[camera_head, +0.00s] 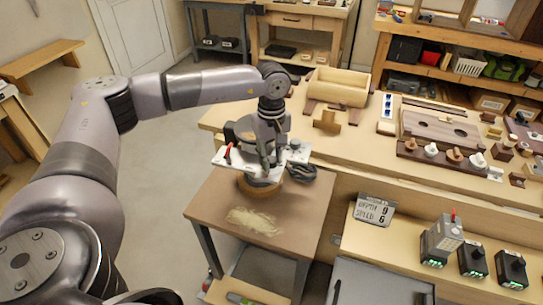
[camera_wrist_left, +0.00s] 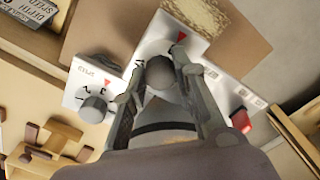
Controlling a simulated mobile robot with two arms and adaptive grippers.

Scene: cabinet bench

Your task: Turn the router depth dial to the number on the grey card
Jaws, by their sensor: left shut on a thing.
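The router (camera_head: 292,157) stands on the small brown table and has a white panel (camera_wrist_left: 192,50) with two dials. My left gripper (camera_head: 265,163) reaches down to it from above. In the left wrist view its fingers (camera_wrist_left: 160,68) are shut on the grey depth dial (camera_wrist_left: 158,72), one on each side. A red pointer (camera_wrist_left: 181,38) shows by that dial, but its numbers are hidden. The speed dial (camera_wrist_left: 95,108), with its own red pointer, is free beside the fingers. The grey card (camera_head: 374,209) reads depth 9 and speed 6. My right gripper is out of view.
A red switch (camera_wrist_left: 240,121) sits on the panel close to the fingers. Sawdust (camera_head: 253,221) covers part of the small table (camera_head: 210,207).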

